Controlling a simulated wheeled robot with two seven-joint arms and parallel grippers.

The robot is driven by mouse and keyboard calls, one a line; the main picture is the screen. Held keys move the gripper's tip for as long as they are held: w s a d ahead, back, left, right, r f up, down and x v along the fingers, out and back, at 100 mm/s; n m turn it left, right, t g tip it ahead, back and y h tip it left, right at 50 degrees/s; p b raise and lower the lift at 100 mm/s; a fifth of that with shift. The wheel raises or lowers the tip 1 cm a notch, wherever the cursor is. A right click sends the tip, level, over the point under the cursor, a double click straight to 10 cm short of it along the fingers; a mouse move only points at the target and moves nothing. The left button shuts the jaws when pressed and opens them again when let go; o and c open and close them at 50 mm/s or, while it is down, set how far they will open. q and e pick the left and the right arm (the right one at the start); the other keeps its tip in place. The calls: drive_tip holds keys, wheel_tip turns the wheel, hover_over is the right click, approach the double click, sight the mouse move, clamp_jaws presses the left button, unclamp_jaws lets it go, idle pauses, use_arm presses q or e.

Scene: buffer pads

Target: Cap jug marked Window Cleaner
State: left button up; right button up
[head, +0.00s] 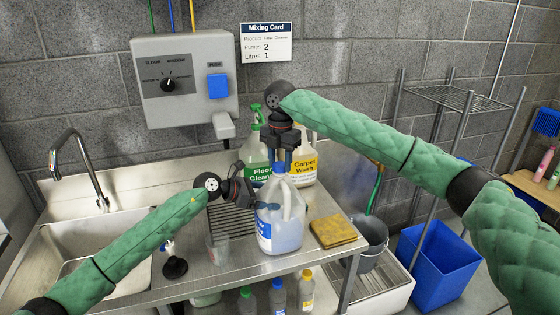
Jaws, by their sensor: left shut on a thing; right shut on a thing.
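A translucent jug (283,232) with pale blue liquid and a blue-and-white label stands upright on the steel counter in the head view. I cannot read the label. My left gripper (257,198) is at the jug's left side, shut on the jug. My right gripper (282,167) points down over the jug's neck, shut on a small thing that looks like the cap. The fingers mostly hide it, and I cannot tell whether it touches the neck.
A green-labelled Floor Cleaner bottle (256,160) and a Carpet Wash jug (304,167) stand behind. A yellow-brown pad (334,231) lies to the right. A clear cup (217,249) stands to the left, near a sink (62,245). A grey bucket (370,238) stands beyond the counter's right edge.

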drive_tip(key=m, duration=1.3)
drive_tip(key=shift+a, duration=0.1)
drive_tip(key=m, duration=0.6)
drive_tip(key=shift+w, duration=0.1)
drive_tip(key=m, duration=0.5)
drive_tip(key=shift+m, duration=0.3)
drive_tip(key=m, duration=0.5)
drive_tip(key=shift+m, duration=0.3)
drive_tip(key=m, duration=0.7)
drive_tip(key=shift+d, duration=0.2)
drive_tip(key=m, duration=0.5)
drive_tip(key=shift+f+m, duration=0.1)
drive_tip(key=shift+m, duration=0.2)
drive_tip(key=m, duration=0.6)
drive_tip(key=shift+m, duration=0.4)
